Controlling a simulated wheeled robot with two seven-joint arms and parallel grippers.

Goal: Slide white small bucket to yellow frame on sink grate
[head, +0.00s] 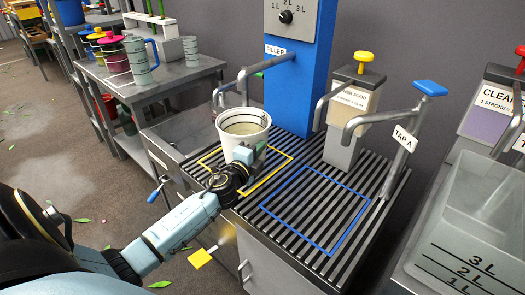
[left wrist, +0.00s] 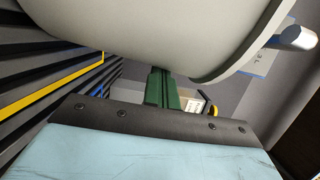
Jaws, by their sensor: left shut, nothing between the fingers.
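The white small bucket (head: 243,124) stands upright on the sink grate (head: 297,165), with something pale inside. The yellow frame (head: 270,176) is marked on the grate, and the bucket appears to stand over its back part. The bucket's base is partly hidden by my left gripper (head: 246,155), which is shut and empty at the bucket's near side. In the left wrist view the bucket (left wrist: 150,28) fills the top, close to the green fingers (left wrist: 160,88); I cannot tell whether they touch. A yellow frame line (left wrist: 50,90) shows at the left there. My right gripper is not in view.
A blue frame (head: 318,199) is marked on the grate to the right and is empty. The blue filler column (head: 307,85) stands behind. A yellow-knobbed dispenser (head: 350,120) and the blue-handled Tap A (head: 403,135) stand at the back right. A clear measuring container (head: 465,225) is far right.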

